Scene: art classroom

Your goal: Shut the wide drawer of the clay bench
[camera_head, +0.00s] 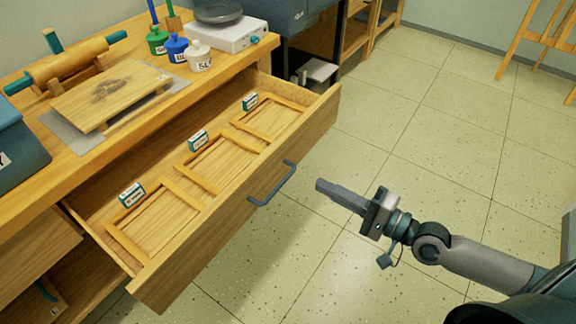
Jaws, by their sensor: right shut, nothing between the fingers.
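The wide drawer (230,212) of the clay bench (190,95) stands pulled out. Its wooden front faces right and carries a dark grey-blue bar handle (273,184). Inside lie wooden frames (155,218) and several small teal-and-white boxes (198,140). My right gripper (320,185) is shut and empty. In the picture it is to the right of the handle, apart from it, with its fingers pointing left toward the drawer front. My left gripper is not in view.
On the bench top are a rolling pin (68,61), a board (112,94), small lidded pots (177,49) and a white scale (228,34). A blue-grey box (18,150) is at the left edge. The tiled floor (430,130) right of the drawer is open.

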